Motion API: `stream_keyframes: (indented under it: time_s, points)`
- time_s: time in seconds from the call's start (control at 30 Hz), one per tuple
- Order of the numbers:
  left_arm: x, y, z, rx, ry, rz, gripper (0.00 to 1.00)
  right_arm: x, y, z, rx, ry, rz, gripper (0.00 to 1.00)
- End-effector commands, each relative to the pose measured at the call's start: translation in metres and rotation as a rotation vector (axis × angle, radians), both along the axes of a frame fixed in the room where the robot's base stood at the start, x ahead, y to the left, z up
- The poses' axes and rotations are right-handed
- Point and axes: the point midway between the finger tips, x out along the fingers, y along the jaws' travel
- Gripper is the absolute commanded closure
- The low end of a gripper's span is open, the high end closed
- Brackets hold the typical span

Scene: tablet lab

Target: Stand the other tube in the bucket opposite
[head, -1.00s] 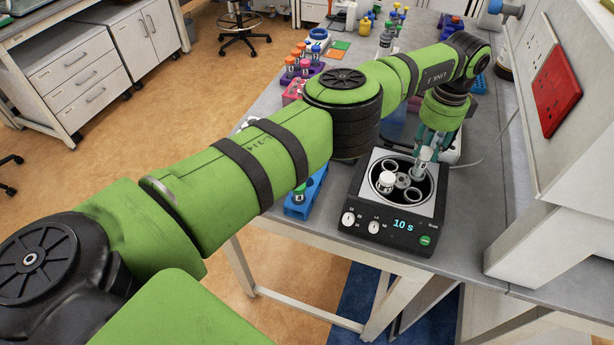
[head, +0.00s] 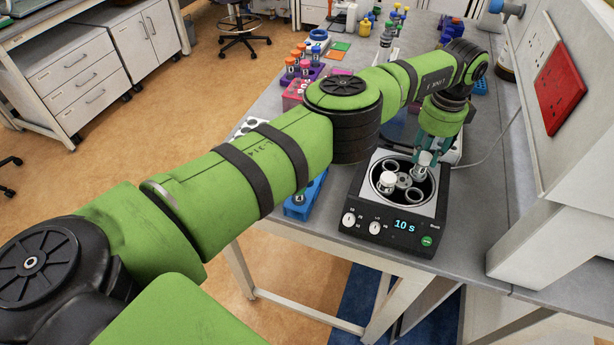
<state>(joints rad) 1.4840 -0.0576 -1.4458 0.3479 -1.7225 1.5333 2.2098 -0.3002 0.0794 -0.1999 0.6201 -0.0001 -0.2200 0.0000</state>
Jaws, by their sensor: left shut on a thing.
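The centrifuge (head: 392,218) stands on the bench with its rotor open and its display reading 10 s. One white-capped tube (head: 387,180) stands in a bucket at the left of the rotor. My left gripper (head: 428,150) points down over the rotor's back right and is shut on the other tube (head: 422,165). This tube is upright at the right-hand bucket; I cannot tell how deep it sits. Empty bucket rings show at the rotor's back and front right. My right gripper is not in view.
A blue rack (head: 303,203) with a tube stands left of the centrifuge, partly behind my arm. Several capped tubes in a purple rack (head: 297,73) stand farther back. A wall panel with a red socket plate (head: 560,87) is close on the right.

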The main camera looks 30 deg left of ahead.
Motion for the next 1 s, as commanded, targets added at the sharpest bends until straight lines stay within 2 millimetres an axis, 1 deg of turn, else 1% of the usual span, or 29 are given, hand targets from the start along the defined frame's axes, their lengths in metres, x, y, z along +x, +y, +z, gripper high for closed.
stream_keyframes:
  time_s: [0.6,0.97,1.0]
  points:
    - [0.000,0.000,-0.020,0.000,0.001,-0.001,0.89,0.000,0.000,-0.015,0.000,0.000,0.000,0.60]
    - [0.000,0.000,-0.022,0.000,0.000,0.000,0.89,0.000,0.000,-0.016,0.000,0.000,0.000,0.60]
    - [0.000,0.000,-0.022,0.000,0.000,0.000,0.52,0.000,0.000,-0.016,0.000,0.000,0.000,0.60]
